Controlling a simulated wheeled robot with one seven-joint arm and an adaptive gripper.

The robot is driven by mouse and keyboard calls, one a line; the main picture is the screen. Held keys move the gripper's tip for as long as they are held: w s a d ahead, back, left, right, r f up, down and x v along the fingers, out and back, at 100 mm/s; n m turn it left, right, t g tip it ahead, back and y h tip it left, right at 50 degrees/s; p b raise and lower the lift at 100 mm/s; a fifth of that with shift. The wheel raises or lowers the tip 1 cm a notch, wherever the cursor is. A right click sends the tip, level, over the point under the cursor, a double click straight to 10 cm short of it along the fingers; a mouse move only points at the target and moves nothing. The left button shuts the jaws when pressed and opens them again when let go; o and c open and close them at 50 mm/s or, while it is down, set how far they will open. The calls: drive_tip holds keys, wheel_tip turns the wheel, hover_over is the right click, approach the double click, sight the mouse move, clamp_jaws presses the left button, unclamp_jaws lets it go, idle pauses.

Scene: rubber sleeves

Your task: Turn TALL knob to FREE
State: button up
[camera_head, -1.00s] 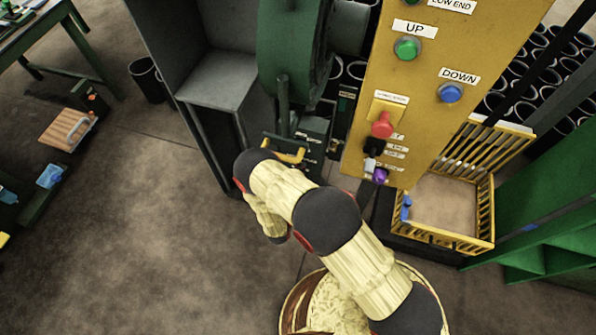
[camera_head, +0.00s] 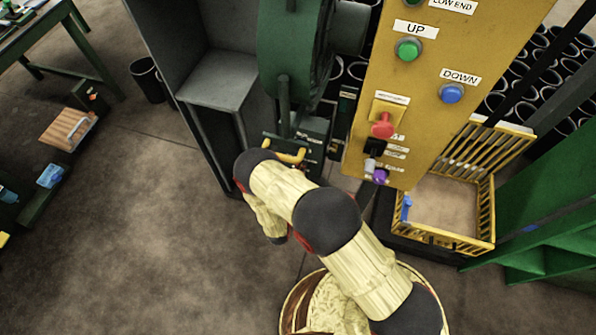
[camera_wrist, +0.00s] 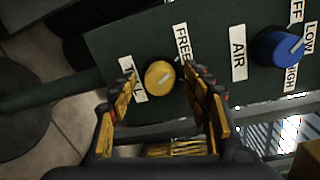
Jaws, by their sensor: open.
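In the wrist view, a round yellow knob (camera_wrist: 159,76) sits on a dark green panel (camera_wrist: 110,42). A white TALL label (camera_wrist: 130,79) is at its left and a white FREE label (camera_wrist: 182,42) at its upper right. I cannot tell for sure which label the knob's mark points at. My gripper (camera_wrist: 160,82) is open, with one yellow-padded finger at each side of the knob in the picture. The knob shows uncovered between the fingertips; I cannot tell whether they touch it. In the head view my arm hides most of this area.
In the wrist view, a blue knob (camera_wrist: 278,47) with OFF, LOW and HIGH labels sits right of the AIR label (camera_wrist: 238,53). In the head view, a yellow button panel (camera_head: 425,85) and a yellow bin (camera_head: 485,205) stand right of the green machine (camera_head: 290,50).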

drive_tip(key=v, duration=1.2)
idle(0.4)
